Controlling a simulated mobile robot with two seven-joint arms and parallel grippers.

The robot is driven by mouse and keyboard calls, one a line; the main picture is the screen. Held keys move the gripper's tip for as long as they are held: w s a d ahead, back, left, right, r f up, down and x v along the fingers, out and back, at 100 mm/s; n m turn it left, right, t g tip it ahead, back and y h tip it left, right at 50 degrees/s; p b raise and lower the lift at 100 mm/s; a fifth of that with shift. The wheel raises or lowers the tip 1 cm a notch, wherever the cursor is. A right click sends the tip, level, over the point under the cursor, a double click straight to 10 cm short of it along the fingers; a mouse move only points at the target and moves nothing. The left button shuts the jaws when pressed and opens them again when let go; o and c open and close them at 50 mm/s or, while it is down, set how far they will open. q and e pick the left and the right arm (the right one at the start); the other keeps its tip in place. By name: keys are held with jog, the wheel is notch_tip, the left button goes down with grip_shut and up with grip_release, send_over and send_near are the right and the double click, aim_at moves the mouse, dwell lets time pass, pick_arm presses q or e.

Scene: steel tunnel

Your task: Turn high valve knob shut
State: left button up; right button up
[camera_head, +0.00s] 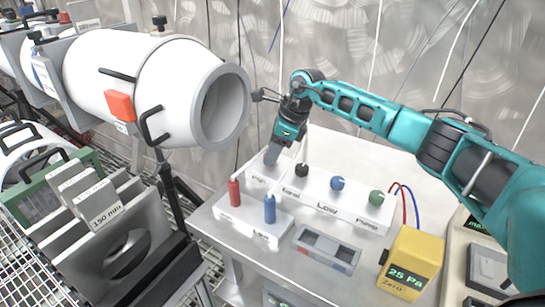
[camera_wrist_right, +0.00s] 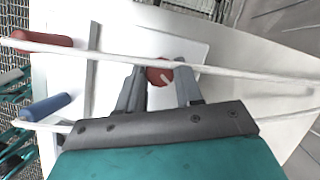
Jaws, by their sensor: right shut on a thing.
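My right gripper (camera_head: 272,156) reaches down to the far left end of a white valve panel (camera_head: 318,192). In the right wrist view its fingers (camera_wrist_right: 160,86) are closed on either side of a round red knob (camera_wrist_right: 158,70). The head view hides this knob behind the gripper. I cannot clearly read the label there. Along the same panel, to the right, stand a black knob (camera_head: 301,169), a blue knob (camera_head: 337,183) and a green knob (camera_head: 376,197). My left gripper is not in view.
A red handle (camera_head: 234,191) and a blue handle (camera_head: 270,208) stand on a block in front of the panel. A grey tray (camera_head: 326,248) and a yellow gauge reading 25 Pa (camera_head: 412,258) are nearer. A large white tube (camera_head: 170,85) stands at left. Pale cables (camera_wrist_right: 225,67) cross the wrist view.

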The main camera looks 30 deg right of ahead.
jog(key=shift+w+f+n+g+b, duration=0.1)
jog(key=shift+n+g+b, duration=0.2)
jog(key=shift+n+b, duration=0.45)
jog(key=shift+n+g+y+b, duration=0.3)
jog(key=shift+n, duration=0.65)
jog(key=shift+w+n+g+b, duration=0.1)
jog(key=shift+n+g+b, duration=0.25)
jog(key=shift+n, duration=0.35)
jog(key=shift+n+b, duration=0.35)
jog(key=shift+n, duration=0.25)
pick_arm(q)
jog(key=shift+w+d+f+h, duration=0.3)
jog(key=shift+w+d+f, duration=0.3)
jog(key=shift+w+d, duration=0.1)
pick_arm(e)
jog(key=shift+d+g, duration=0.1)
jog(key=shift+g, duration=0.15)
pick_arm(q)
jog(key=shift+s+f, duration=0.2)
pick_arm(e)
jog(key=shift+n, duration=0.3)
jog(key=o, duration=1)
jog(key=shift+o, duration=0.2)
jog(key=shift+r, duration=0.2)
